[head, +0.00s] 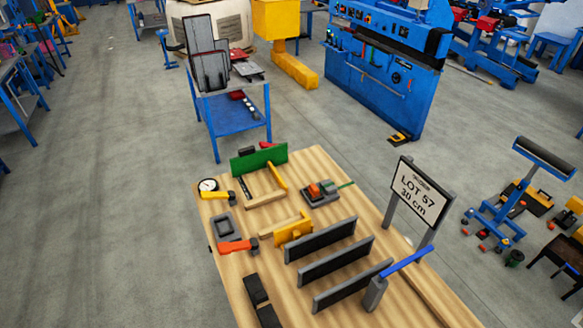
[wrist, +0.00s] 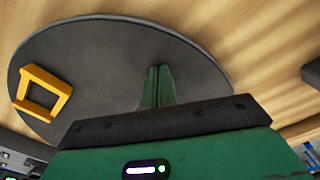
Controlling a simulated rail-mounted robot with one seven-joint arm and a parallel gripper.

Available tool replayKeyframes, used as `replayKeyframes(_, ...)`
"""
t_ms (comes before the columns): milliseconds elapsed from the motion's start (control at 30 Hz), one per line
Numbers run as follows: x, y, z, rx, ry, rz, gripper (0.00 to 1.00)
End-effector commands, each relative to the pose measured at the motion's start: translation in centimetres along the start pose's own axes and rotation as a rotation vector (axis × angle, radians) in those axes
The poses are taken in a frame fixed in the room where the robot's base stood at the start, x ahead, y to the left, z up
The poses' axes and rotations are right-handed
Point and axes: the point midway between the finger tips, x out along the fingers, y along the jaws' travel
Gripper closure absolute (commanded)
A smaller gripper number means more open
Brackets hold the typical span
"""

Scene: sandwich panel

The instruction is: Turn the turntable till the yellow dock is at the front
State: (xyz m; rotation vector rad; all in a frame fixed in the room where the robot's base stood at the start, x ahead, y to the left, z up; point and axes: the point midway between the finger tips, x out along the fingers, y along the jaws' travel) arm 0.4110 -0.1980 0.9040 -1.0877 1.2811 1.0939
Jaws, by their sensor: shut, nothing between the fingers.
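The turntable (wrist: 105,60) is a dark grey round disc on a light wooden surface in the wrist view. The yellow dock (wrist: 48,77), an open square frame, sits near the disc's left edge in that view. My gripper (wrist: 159,72) has green fingers, shut together with nothing between them. The fingertips are over the middle part of the disc, to the right of the yellow dock and apart from it. Whether they touch the disc, I cannot tell. The gripper's body hides the near part of the disc. Neither turntable nor gripper shows in the head view.
A blue cart (head: 237,116) stands behind. In the wrist view, bare wood lies beyond the disc.

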Motion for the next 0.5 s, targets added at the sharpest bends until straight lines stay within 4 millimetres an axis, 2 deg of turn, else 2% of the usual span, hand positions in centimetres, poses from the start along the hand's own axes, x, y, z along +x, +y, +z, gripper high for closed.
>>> replayKeyframes(233, -0.5, -0.1, -0.1, 0.001, 0.001, -0.002, 1.00)
replayKeyframes(500, -3.2, -0.1, -0.1, 0.000, 0.001, -0.002, 1.00)
